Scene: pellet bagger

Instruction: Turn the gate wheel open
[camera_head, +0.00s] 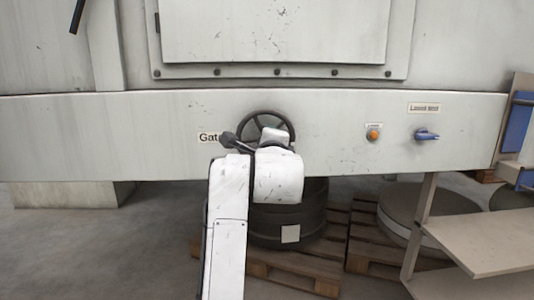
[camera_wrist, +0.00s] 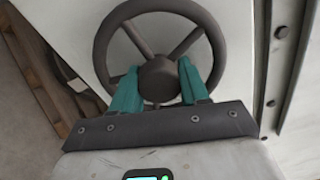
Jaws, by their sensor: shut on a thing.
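The gate wheel (camera_head: 267,113) is a dark spoked handwheel on the pale front beam, beside a partly covered label that reads "Gat" (camera_head: 208,138). My white arm hides its lower part in the head view. In the wrist view the wheel (camera_wrist: 157,76) fills the upper middle, with its round hub and several spokes showing. My gripper (camera_wrist: 158,88) has its two teal fingers at the wheel, one on each side of the hub. It is shut on the wheel. The exact contact is partly hidden.
To the right on the beam are an orange button (camera_head: 373,135) and a blue switch (camera_head: 426,134). Below stand a dark drum (camera_head: 290,215) on a wooden pallet (camera_head: 300,276) and a pale shelf stand (camera_head: 480,240). Open floor lies at the lower left.

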